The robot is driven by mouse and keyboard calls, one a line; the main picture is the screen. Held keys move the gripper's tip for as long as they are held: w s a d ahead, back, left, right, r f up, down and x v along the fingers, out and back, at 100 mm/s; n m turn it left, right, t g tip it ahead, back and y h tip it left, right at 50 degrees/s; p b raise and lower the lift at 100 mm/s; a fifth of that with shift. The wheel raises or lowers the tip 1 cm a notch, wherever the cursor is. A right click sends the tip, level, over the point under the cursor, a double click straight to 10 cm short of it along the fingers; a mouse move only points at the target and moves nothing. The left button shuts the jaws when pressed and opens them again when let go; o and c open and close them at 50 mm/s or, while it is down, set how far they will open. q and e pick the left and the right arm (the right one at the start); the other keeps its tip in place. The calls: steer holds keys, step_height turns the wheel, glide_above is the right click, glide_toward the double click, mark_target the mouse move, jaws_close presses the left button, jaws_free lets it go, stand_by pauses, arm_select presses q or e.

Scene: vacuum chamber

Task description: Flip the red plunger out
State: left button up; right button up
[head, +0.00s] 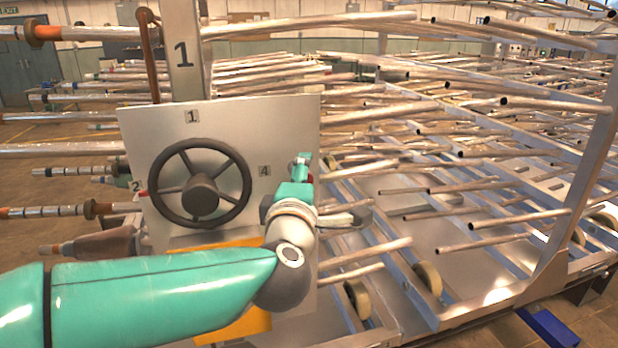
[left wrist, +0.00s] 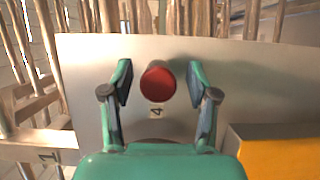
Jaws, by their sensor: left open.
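The red plunger (left wrist: 158,85) shows in the left wrist view as a round red knob on the grey panel (left wrist: 265,85), beside a label 4 (left wrist: 157,112). My left gripper (left wrist: 161,76) is open, with one finger on each side of the knob and a gap to both. How far the fingertips are from the panel is hard to tell. In the head view my left gripper (head: 302,166) is at the right part of the panel (head: 290,120), right of the label 4 (head: 264,171). The plunger is not clearly visible there. My right gripper is not in view.
A dark handwheel (head: 202,184) sits on the panel, left of my left gripper. A post (head: 183,60) marked 1 rises behind the panel. An orange plate (head: 245,325) is low on it. Racks with many metal tubes (head: 420,155) fill the right side.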

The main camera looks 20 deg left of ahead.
arm_select(q)
jaws_close()
steer(key=shift+s+d+f+b, duration=0.1)
steer(key=shift+s+d+b, duration=0.05)
steer(key=shift+s+d, duration=0.35)
steer(key=shift+s+d+f+b, duration=0.15)
steer(key=shift+s+d, duration=0.1)
steer(key=shift+s, duration=0.3)
steer(key=shift+c, duration=0.6)
jaws_free()
steer(key=shift+r, duration=0.15)
steer(key=shift+o, duration=0.6)
steer(key=shift+s, duration=0.1)
steer(key=shift+r, duration=0.1)
steer(key=v, duration=1.1)
steer(key=shift+s, duration=0.4)
